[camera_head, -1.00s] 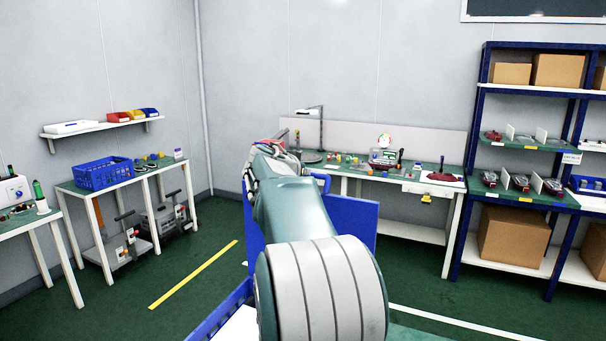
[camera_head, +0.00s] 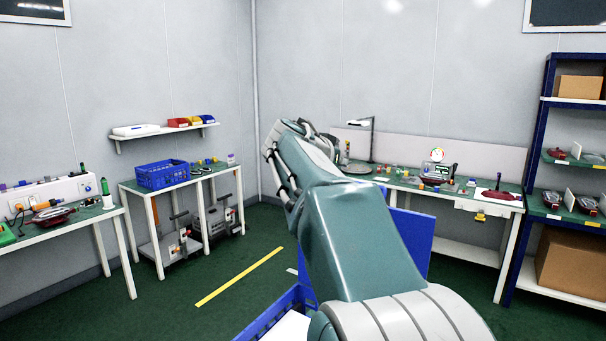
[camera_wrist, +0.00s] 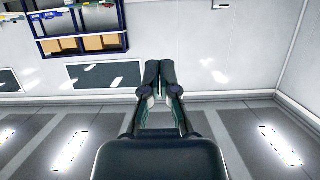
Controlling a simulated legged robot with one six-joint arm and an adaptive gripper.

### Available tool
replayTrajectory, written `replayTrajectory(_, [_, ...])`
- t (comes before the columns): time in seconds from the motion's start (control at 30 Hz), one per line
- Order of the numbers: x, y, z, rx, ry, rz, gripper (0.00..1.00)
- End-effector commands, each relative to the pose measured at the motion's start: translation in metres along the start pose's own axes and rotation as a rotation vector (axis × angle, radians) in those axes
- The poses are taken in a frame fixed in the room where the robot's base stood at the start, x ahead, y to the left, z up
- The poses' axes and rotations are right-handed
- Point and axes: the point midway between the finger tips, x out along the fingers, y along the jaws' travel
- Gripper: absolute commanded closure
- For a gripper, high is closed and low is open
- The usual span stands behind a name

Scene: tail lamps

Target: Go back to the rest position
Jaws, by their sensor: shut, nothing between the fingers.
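My gripper (camera_wrist: 152,80) shows in the wrist view with its two dark fingers together, shut and empty. Nothing is held between the fingertips. The wrist view looks out over the room with the ceiling lights at the bottom, so the picture seems upside down. In the head view my arm rises from the bottom right and reaches forward and left, and the gripper itself cannot be made out there.
A workbench (camera_head: 449,193) with small parts and a lamp stands behind the arm. A blue shelf rack (camera_head: 534,150) is at right. A side table with a blue crate (camera_head: 162,175) and another bench (camera_head: 62,229) stand left. Green floor (camera_head: 160,309) is open between.

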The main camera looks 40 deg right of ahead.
Motion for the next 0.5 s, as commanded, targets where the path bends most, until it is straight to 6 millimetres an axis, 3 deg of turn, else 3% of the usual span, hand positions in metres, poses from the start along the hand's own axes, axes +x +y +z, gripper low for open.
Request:
replayTrajectory(0.17, [0.003, 0.001, 0.002, -0.004, -0.007, -0.002, 1.0])
replayTrajectory(0.27, [-0.009, -0.002, 0.016, -0.039, -0.047, -0.036, 1.0])
replayTrajectory(0.37, [-0.041, -0.006, 0.05, -0.123, -0.133, -0.116, 1.0])
replayTrajectory(0.5, [-0.101, -0.006, 0.118, -0.284, -0.273, -0.272, 1.0])
